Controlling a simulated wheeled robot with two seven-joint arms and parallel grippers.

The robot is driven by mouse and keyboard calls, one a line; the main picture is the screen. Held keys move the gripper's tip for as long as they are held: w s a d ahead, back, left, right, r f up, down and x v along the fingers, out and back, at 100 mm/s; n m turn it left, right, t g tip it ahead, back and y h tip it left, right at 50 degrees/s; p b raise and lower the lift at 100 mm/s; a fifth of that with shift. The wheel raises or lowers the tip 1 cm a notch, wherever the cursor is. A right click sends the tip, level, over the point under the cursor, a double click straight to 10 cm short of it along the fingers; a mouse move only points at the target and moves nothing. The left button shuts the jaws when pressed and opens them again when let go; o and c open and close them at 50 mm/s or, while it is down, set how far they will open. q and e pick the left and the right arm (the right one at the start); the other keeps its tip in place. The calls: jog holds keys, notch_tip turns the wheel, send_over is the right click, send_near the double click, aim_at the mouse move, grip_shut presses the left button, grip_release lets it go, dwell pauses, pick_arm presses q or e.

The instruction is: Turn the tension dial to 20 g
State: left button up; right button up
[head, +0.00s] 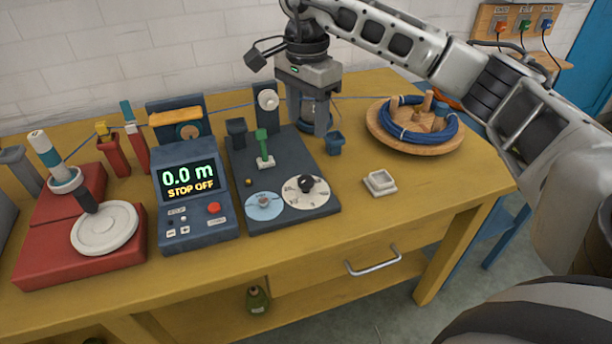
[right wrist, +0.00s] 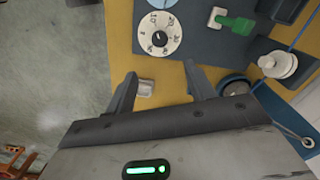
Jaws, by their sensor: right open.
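The tension dial is a white numbered disc with a black knob (head: 306,186) at the front right of the dark grey base plate. The dial also shows in the right wrist view (right wrist: 160,38), ahead of the fingertips. Its numbers and the knob's pointer are too small to read surely. My right gripper (head: 308,112) is open and empty, pointing down behind the dial, over the back right of the plate. In the right wrist view its two fingers (right wrist: 160,73) are spread apart, with nothing held and clear of the knob. My left gripper is not in view.
A light blue disc (head: 264,206) sits left of the dial. A green lever (head: 263,143) and white pulley (head: 267,99) stand behind. The counter (head: 189,178) reads 0.0 m, STOP OFF. A small white dish (head: 380,182) lies right; a blue coil (head: 417,120) sits on a wooden disc.

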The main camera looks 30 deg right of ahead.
aim_at(306, 180)
notch_tip(306, 180, down, 14)
jog(key=shift+f, duration=0.2)
jog(key=shift+a, duration=0.1)
jog(key=c, duration=1)
